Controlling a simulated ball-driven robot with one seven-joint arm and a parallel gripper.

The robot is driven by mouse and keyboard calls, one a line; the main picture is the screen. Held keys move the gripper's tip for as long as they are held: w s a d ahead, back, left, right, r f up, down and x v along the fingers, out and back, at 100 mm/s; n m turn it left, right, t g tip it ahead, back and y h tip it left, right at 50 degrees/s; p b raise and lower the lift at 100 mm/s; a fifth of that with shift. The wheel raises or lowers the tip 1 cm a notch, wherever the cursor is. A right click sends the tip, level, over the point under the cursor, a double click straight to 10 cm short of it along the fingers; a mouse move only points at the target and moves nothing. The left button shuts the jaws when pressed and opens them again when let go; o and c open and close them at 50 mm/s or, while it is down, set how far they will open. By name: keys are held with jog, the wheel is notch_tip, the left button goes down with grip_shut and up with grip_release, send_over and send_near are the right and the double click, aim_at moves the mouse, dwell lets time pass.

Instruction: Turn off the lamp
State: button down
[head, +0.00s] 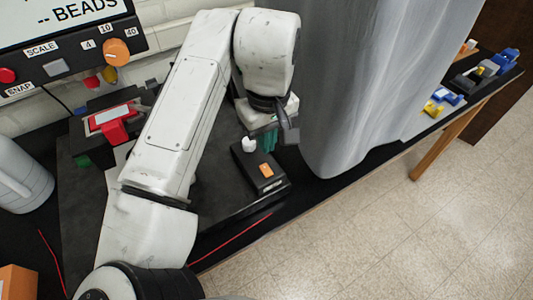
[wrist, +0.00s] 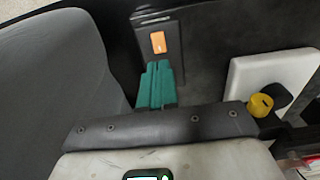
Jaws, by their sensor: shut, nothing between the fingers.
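A small black box (head: 258,178) with an orange switch (head: 266,170) on its top stands on the dark bench, below my gripper in the head view. A lamp head is not clearly seen, and I cannot tell whether the switch is on or off. My gripper (head: 269,142) has teal fingers, shut and empty, close to the box's far side. In the wrist view the shut fingers (wrist: 157,66) point at the box (wrist: 170,25), just short of the orange switch (wrist: 158,42). I cannot tell whether they touch the box.
A large grey sheet (head: 360,90) hangs right beside my gripper. A red device (head: 113,122) and a panel with an orange knob (head: 116,52) stand at the left. Blue and yellow items (head: 440,102) lie at the bench's far right. A red wire (head: 230,240) runs along the front edge.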

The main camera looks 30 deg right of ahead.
jog(key=shift+s+r+b, duration=0.15)
jog(key=shift+r, duration=1.25)
jog(key=shift+s+r+b, duration=0.15)
jog(key=shift+r, duration=1.2)
